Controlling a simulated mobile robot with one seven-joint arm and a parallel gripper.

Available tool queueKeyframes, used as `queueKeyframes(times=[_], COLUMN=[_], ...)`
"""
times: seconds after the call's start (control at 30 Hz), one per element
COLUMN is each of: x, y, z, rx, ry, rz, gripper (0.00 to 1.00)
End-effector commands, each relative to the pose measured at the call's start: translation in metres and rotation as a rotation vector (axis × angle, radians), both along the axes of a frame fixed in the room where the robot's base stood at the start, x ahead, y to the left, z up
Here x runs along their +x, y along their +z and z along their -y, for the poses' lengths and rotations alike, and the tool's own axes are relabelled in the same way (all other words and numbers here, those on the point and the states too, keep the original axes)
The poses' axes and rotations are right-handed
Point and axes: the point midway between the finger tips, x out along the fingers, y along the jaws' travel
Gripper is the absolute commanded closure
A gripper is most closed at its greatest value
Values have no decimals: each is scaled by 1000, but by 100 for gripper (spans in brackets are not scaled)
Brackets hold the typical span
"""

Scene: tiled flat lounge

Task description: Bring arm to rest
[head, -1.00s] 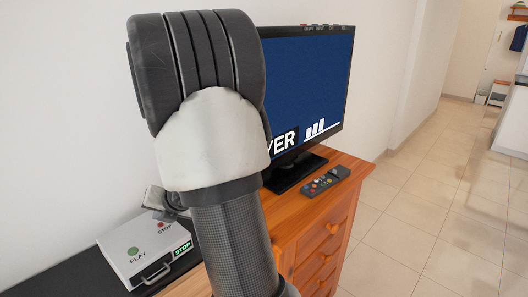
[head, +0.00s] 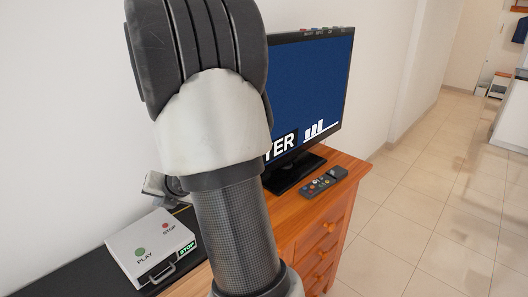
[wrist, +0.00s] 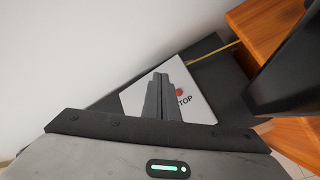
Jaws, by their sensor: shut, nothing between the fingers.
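My arm stands large in the middle of the head view, its dark ribbed joint cut by the top edge. My gripper (wrist: 160,95) shows in the wrist view with its two grey fingers together and nothing between them. The fingers overlap the white player box (wrist: 190,97) in that view; I cannot tell the gap between them. In the head view the box (head: 140,232) has a green PLAY button, a red STOP button, a green STOP label and a front handle. The fingertips are not clear in the head view, behind my arm.
A television (head: 310,95) with a blue screen stands on a wooden drawer cabinet (head: 325,222). A remote control (head: 324,182) lies in front of it. The box rests on a black surface (head: 75,272) by the white wall. Tiled floor (head: 430,200) is clear at the right.

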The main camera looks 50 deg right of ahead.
Motion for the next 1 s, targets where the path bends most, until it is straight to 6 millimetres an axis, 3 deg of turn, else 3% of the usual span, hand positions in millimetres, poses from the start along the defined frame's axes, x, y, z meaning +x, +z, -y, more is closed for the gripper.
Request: queueKeyframes(times=[0.77,0.87,1.0], x=[0,-1,-17], y=[1,18,70], z=[0,4,12], rx=[3,33,180], ry=[-10,-95,-408], rz=[2,15,59], gripper=[100,100,100])
